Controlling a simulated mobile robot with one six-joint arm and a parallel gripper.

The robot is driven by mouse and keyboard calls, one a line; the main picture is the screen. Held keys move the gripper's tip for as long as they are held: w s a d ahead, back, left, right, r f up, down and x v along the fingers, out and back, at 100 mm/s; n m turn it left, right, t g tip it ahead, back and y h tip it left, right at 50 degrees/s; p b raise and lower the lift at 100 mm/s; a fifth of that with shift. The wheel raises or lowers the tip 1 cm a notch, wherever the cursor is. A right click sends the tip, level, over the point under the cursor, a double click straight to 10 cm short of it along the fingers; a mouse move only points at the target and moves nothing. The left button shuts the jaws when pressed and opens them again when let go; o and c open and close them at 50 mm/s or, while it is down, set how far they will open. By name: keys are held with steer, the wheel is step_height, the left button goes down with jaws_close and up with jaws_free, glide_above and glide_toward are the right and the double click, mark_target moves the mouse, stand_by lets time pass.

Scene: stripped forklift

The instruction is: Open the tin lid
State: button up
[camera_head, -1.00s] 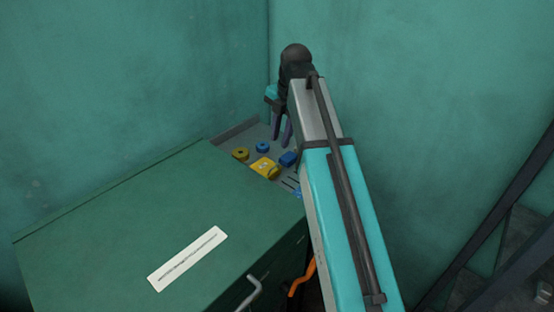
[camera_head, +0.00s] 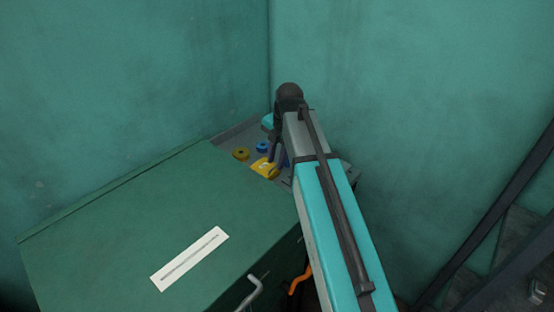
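My gripper (camera_head: 277,156) points down over the grey tray (camera_head: 236,131) at the back corner, its dark fingers close to a yellow item (camera_head: 262,169). The fingers overlap in this view, so their gap and any contact are unclear. The yellow item lies by the tray's near side and is partly hidden by the gripper. I cannot tell whether it is the tin. A round dull-yellow piece (camera_head: 241,154) and a round blue piece (camera_head: 263,146) lie left of and behind it. A second blue item is mostly hidden behind the fingers.
A green cabinet top (camera_head: 130,220) with a white label (camera_head: 190,258) fills the lower left. Teal walls (camera_head: 400,90) meet behind the tray. A grey handle (camera_head: 254,292) and an orange handle (camera_head: 298,281) stand by the cabinet's front. Dark rails (camera_head: 490,225) run at the right.

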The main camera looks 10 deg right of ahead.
steer(key=shift+f, duration=0.4)
jaws_close()
steer(key=shift+a, duration=0.1)
stand_by(1.2)
steer(key=shift+w, duration=0.1)
